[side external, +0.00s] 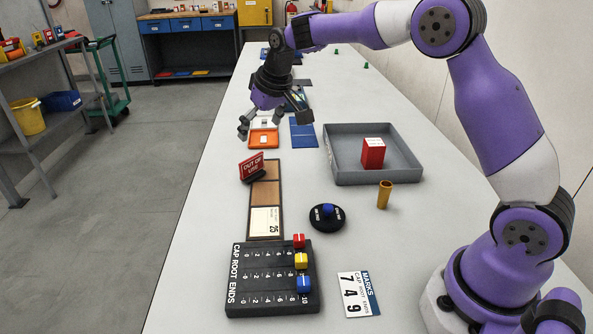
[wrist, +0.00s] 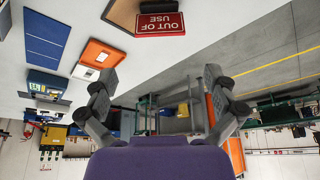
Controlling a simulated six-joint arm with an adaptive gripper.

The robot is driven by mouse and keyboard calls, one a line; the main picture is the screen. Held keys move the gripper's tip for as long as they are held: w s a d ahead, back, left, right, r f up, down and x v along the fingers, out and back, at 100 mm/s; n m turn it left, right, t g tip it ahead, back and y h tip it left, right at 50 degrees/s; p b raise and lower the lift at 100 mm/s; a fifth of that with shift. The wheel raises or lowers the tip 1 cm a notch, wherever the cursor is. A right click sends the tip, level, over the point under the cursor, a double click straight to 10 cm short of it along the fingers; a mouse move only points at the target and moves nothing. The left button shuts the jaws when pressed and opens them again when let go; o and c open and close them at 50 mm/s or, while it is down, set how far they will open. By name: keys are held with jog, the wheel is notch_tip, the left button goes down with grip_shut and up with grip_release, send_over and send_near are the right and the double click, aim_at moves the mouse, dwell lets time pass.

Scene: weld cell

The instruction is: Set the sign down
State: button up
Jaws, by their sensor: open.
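The red OUT OF USE sign (side external: 252,166) stands in a black base at the far left end of a brown framed board (side external: 266,196). Its face leans back. My gripper (side external: 246,126) is open and empty, beyond the sign and above the table. It also shows in the wrist view (wrist: 158,88) with its fingers apart and nothing between them.
An orange tray (side external: 263,138) and a blue panel (side external: 303,133) lie near my gripper. A grey tray (side external: 346,178) holds a red block (side external: 373,153). A black slider box (side external: 272,278), a black disc with a blue knob (side external: 327,217) and a brass tube (side external: 384,194) stand nearer. The table's left edge is close.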

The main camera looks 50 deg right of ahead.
jog(key=s+a+r, duration=0.2)
jog(key=s+r, duration=0.6)
jog(key=s, duration=0.6)
jog(key=s+f+t, duration=0.1)
jog(key=s+f, duration=0.2)
jog(key=s, duration=0.9)
jog(key=shift+s+a+f, duration=0.25)
jog(key=shift+s+a, duration=0.05)
jog(key=shift+a, duration=0.1)
